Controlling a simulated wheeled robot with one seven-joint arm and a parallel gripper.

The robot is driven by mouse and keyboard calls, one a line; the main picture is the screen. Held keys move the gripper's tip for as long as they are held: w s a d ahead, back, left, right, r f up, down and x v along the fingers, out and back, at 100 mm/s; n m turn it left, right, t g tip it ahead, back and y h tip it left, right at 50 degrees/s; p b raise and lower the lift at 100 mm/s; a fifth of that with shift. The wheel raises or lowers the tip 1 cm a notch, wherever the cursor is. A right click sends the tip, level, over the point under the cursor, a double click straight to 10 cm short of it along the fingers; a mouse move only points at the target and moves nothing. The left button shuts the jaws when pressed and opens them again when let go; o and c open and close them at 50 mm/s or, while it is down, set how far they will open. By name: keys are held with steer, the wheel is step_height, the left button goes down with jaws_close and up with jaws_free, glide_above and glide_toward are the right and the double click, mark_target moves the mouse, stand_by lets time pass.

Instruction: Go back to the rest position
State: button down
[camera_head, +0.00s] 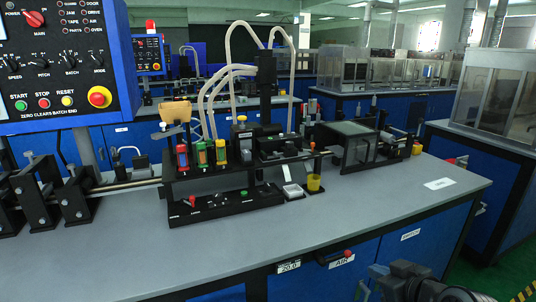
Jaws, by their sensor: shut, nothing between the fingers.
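My gripper (372,284) shows at the bottom edge, right of the middle, with my grey arm beside it. It is shut and empty, in front of the blue bench's front panels and below the grey worktop (120,262). It is apart from the machine on the bench. The lower part of my gripper and most of my arm are cut off by the picture's edge.
A black tape machine (215,206) with coloured modules stands on the bench. A yellow cup (313,183) and a white tray (292,191) sit at its front. A control panel (62,62) fills the upper left. Green floor (480,283) shows at right.

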steer(key=s+a+f+m+t+h, duration=0.15)
steer(key=s+f, duration=0.25)
steer(key=s, duration=0.8)
steer(key=s+a+f+m+g+h, duration=0.1)
steer(key=s+a+f+m, duration=0.15)
steer(key=s, duration=0.85)
steer(key=s+a+r+t, duration=0.1)
steer(key=s+r, duration=0.5)
steer(key=s, duration=0.5)
steer(key=s+r+t, duration=0.1)
steer(key=s+r, duration=0.5)
steer(key=s, duration=0.5)
steer(key=shift+a+r, duration=0.3)
steer(key=shift+a, duration=0.1)
steer(key=shift+t, duration=0.25)
